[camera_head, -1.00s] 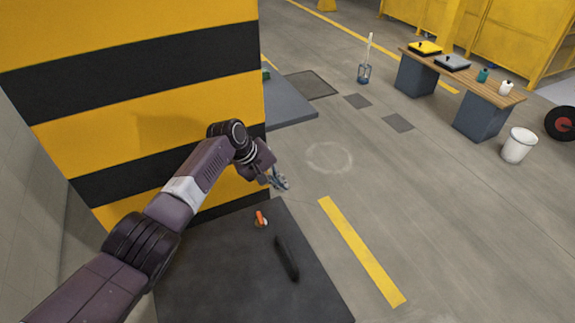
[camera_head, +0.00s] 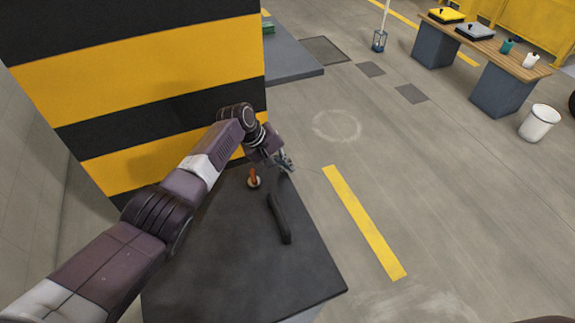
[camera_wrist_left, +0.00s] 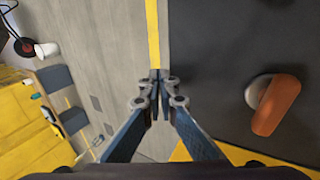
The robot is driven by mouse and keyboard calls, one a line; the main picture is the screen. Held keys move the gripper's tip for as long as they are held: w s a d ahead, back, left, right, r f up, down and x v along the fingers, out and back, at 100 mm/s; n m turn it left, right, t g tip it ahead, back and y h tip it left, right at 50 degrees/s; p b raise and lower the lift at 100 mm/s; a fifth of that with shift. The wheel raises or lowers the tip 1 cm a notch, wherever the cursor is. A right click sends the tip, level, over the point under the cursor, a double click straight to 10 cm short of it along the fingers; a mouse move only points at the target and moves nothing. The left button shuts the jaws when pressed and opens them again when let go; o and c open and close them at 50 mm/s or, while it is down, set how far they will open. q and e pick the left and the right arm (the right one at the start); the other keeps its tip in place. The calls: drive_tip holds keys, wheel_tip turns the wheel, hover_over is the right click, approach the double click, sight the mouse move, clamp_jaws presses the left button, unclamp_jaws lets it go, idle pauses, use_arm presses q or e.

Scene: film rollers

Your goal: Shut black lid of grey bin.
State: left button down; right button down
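A broad black panel (camera_head: 225,265) with a dark bar handle (camera_head: 279,218) and an orange knob (camera_head: 253,180) lies low in front of me in the head view. It looks like the black lid. A sliver of grey below its near edge (camera_head: 302,314) may be the bin; the rest is hidden, so I cannot tell how far the lid is open. My left gripper (camera_head: 285,161) is at the panel's far right corner, beyond the knob. In the left wrist view its fingertips (camera_wrist_left: 156,76) are together and empty, by the panel's edge, with the orange knob (camera_wrist_left: 275,104) to the right.
A yellow and black striped block (camera_head: 150,100) stands directly behind the panel. Open floor with a yellow strip (camera_head: 364,222) is to the right. A wooden-topped bench (camera_head: 490,45) and white bucket (camera_head: 539,123) stand far right. A grey platform (camera_head: 290,62) is behind.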

use_arm(q)
drive_tip(key=shift+s+a+f, duration=0.15)
drive_tip(key=shift+a+f, duration=0.15)
